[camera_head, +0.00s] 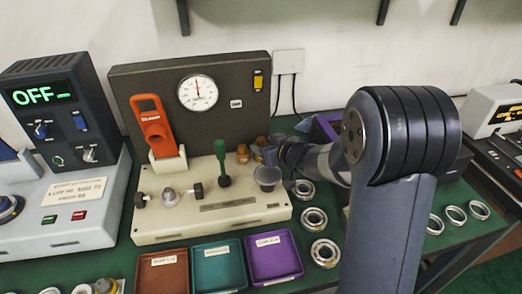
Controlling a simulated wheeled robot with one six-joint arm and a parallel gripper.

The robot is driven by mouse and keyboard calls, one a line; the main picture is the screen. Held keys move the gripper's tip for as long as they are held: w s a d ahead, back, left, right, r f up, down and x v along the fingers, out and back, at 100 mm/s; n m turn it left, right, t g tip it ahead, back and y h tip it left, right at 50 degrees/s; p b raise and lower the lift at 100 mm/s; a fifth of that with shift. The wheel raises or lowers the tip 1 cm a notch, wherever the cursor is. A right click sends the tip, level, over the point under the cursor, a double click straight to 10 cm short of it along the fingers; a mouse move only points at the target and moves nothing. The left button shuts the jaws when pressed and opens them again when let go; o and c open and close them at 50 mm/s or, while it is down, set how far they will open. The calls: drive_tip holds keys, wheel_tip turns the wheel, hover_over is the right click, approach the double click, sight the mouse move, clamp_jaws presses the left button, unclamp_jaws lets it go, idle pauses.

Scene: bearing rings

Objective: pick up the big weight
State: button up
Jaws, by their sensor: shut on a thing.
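Two small brass-coloured weights stand at the back right of the cream test stand (165,226). The left one (242,154) stands free. The right one, which looks like the big weight (259,147), is at the tips of my gripper (268,155). My gripper reaches in from the right, low over the stand, and appears shut on this weight. The fingers and my wrist hide part of it. I cannot tell whether it touches the stand.
A dark cup (267,177), a green-handled lever (221,160) and an orange meter (153,122) are on the stand. A gauge panel (135,88) rises behind. Brown (163,272), teal (219,268) and purple (274,259) trays lie in front. Several bearing rings (314,219) lie right.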

clamp_jaws()
drive_tip(key=shift+r, duration=0.1)
drive_tip(key=shift+r, duration=0.1)
